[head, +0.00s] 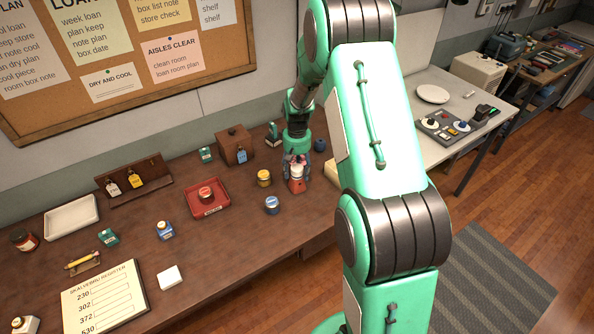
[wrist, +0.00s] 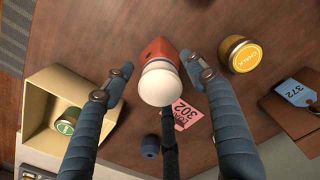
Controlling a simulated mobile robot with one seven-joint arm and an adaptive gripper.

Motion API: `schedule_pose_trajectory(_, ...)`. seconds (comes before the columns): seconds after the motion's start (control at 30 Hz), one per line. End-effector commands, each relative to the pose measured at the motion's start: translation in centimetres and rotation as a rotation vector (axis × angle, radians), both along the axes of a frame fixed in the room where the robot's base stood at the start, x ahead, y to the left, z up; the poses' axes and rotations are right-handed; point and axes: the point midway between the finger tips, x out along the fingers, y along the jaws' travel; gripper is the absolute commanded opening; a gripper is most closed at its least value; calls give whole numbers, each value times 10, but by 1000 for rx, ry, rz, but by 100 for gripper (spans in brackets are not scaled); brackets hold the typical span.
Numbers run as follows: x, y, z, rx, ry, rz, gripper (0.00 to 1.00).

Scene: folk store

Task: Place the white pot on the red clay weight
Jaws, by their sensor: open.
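The white pot (head: 297,171) appears to sit upright on top of the red clay weight (head: 297,186) near the right end of the brown desk. In the wrist view the pot (wrist: 160,84) covers part of the red weight (wrist: 155,50). My gripper (head: 297,158) is above the pot, pointing down.
A yellow chalk tin (head: 264,178) and a blue-labelled jar (head: 272,205) stand left of the weight. A pink 302 tag (wrist: 188,119) lies close by. An open tan box (wrist: 38,98) holds a green tin. A red tray (head: 222,206) stands further left.

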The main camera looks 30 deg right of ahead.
Motion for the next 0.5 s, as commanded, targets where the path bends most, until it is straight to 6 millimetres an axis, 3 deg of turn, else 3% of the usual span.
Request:
schedule_pose_trajectory(0.27, 1, 0, 24, 0, -2, 0, 57)
schedule_pose_trajectory(0.5, 1, 0, 63, -1, -2, 0, 57)
